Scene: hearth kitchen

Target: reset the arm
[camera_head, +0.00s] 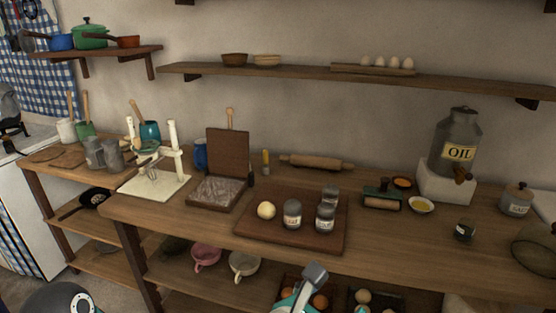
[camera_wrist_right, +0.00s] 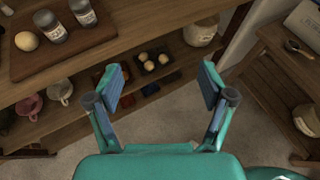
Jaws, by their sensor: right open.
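My right gripper (camera_wrist_right: 160,88) is open and empty in the right wrist view, its two fingers spread wide in front of the wooden workbench's lower shelves. In the head view, part of my right arm or gripper (camera_head: 314,275) shows at the bottom centre, in front of the bench edge. Whether its fingers are open cannot be made out there. At the bottom left of the head view a dark rounded part of mine shows, with no fingers visible. My left gripper is not in view.
The workbench (camera_head: 400,243) holds a board (camera_head: 262,235) with a dough ball (camera_head: 266,210) and several jars. An oil can (camera_head: 458,140) stands back right. Mugs (camera_head: 243,264) and egg trays sit on the shelf below.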

